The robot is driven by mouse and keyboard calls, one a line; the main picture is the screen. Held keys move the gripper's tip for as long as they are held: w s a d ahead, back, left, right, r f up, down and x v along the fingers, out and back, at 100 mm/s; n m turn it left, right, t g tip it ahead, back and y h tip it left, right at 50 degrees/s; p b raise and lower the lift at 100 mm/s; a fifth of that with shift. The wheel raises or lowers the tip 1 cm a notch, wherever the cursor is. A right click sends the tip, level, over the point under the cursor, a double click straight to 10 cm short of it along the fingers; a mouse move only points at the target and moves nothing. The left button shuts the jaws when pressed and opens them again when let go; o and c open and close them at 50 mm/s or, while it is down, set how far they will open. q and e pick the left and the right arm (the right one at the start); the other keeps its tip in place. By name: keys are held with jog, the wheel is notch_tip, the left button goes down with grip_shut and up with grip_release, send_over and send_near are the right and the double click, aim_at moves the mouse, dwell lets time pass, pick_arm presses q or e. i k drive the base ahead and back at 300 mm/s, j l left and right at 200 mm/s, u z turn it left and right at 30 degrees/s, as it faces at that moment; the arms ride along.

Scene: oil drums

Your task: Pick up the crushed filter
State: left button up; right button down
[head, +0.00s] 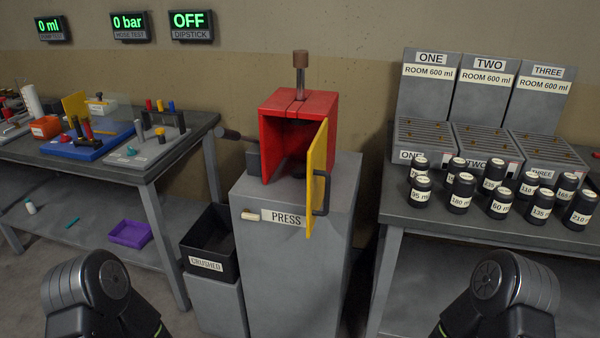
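The red press (272,138) stands on a grey pedestal in the middle of the head view, with its yellow door (317,180) swung open toward me. The press's inside is dark, and the half-open door covers part of it. I cannot make out a crushed filter there or elsewhere. The black bin labelled CRUSHED (206,265) stands left of the pedestal; its inside is dark and I see no clear object in it. Only links of my two arms show at the bottom left and bottom right. Neither gripper is in view.
The left table (172,160) holds a blue tray (92,143), pegs and small parts; a purple tray (129,234) lies below. The right table (395,212) carries several black labelled bottles before racks ONE, TWO and THREE (545,152). A lever sticks out left of the press.

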aim_at(299, 171)
jog(key=i+j, duration=0.1)
jog(key=j, duration=0.45)
jog(key=i+j, duration=0.1)
jog(key=j, duration=0.5)
jog(key=j+z, duration=0.25)
jog(key=z, duration=1.5)
